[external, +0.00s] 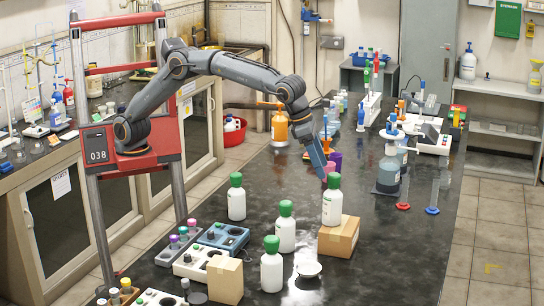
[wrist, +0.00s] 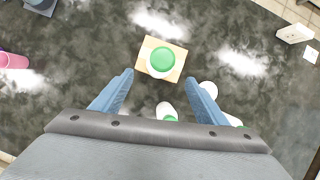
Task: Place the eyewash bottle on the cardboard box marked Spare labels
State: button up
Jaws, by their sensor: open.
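A white bottle with a green cap (external: 332,207) stands upright on a small cardboard box (external: 337,240). In the wrist view its green cap (wrist: 162,59) is seen from above, with the box (wrist: 148,48) around it. Similar green-capped white bottles stand on the bench: one at the back left (external: 237,203), one in the middle (external: 286,234), one in front (external: 271,270). I cannot tell which is the eyewash bottle, and no box marking is readable. My gripper (external: 323,164) is open and empty above the boxed bottle; its blue fingers (wrist: 159,77) are spread apart, not touching it.
A second cardboard box (external: 225,281) stands at the front left beside several instruments (external: 222,236). The bench's right front is clear.

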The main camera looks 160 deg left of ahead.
jog(key=s+d+f+n+h, duration=0.1)
jog(key=s+d+f+n, duration=0.25)
jog(key=d, duration=0.65)
jog(key=s+d+f+n+h, duration=0.1)
jog(key=s+d+f+n, duration=0.2)
jog(key=d, duration=0.7)
jog(key=s+d+f+n, duration=0.1)
jog(key=d+f+n, duration=0.3)
jog(key=d, duration=0.6)
jog(key=s+d+f+n, duration=0.3)
jog(key=s+d, duration=0.3)
jog(key=s, duration=0.2)
jog(key=s+d+f+n+g+h, duration=0.1)
jog(key=s+d+f+n, duration=0.1)
jog(key=s+d+n, duration=0.4)
jog(key=s+d+f+n, duration=0.3)
jog(key=s+d, duration=0.3)
jog(key=s, duration=0.5)
jog(key=shift+s+d+f+n+h, duration=0.15)
jog(key=shift+d+f+n+h, duration=0.2)
jog(key=shift+n, duration=0.5)
